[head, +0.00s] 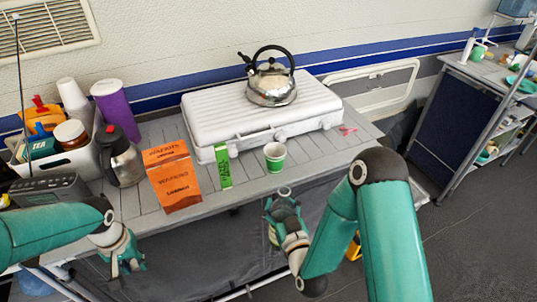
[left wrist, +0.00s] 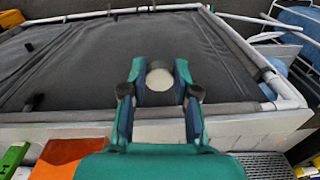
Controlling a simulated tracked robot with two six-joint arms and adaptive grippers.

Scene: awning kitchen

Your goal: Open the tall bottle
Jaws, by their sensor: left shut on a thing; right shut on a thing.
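My left gripper (head: 124,268) is low in front of the table's left part in the head view. In the left wrist view its fingers (left wrist: 159,88) are shut around a pale round piece (left wrist: 159,79), seen end-on, which looks like a cap. My right gripper (head: 283,204) is in front of the table near the green cup. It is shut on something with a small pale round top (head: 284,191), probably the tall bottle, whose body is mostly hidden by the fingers. The two grippers are well apart.
The table (head: 240,184) holds a white case (head: 215,122) with a kettle (head: 271,84) on it, an orange packet (head: 173,178), a green packet (head: 223,167), a green cup (head: 275,157), a steel jug (head: 121,160) and a purple container (head: 116,108). A white bin (head: 80,161) stands left.

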